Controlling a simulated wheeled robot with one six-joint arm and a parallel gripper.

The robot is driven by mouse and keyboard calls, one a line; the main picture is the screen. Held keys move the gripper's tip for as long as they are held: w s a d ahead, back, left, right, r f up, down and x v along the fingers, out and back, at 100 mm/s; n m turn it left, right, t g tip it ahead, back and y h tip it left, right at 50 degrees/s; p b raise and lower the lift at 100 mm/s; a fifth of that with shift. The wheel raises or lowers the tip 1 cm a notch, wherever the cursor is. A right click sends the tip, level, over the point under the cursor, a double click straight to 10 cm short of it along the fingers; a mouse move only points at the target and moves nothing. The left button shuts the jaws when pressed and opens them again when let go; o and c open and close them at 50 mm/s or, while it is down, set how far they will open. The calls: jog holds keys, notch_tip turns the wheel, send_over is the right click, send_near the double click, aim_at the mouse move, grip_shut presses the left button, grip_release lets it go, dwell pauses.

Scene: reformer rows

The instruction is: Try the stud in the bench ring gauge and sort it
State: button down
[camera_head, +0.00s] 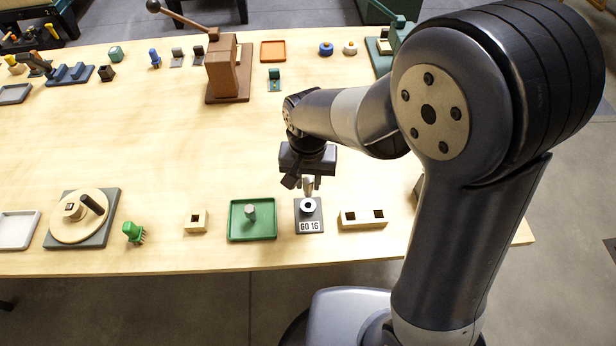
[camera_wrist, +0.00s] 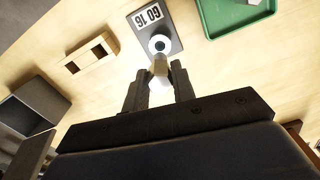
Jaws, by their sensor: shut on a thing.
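My gripper (camera_head: 308,184) is shut on a pale metal stud (camera_head: 307,189). In the wrist view the stud (camera_wrist: 160,66) sits between the two dark fingertips (camera_wrist: 160,76). The ring gauge (camera_head: 307,205) is a light ring with a dark hole on a grey plate marked GO 16. It also shows in the wrist view (camera_wrist: 159,45). The hole is in sight and the stud's end is beside it, seemingly just above and behind the ring; I cannot tell whether they touch. A green tray (camera_head: 236,233) left of the gauge holds a grey cylindrical piece (camera_head: 251,212).
A wooden block with two square holes (camera_head: 363,218) stands right of the gauge, a smaller block (camera_head: 196,221) left of the tray. A brown lever press (camera_head: 227,70) stands farther back. The table's middle left is clear; its front edge is close to the gauge.

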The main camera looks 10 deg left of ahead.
aim_at(308, 194)
jog(key=shift+f+b, duration=1.7)
jog(key=shift+f, duration=0.75)
jog(key=shift+f, duration=0.35)
dwell(2.4)
jog(key=shift+r, duration=0.3)
dwell(0.6)
jog(key=shift+f, duration=0.25)
dwell(1.7)
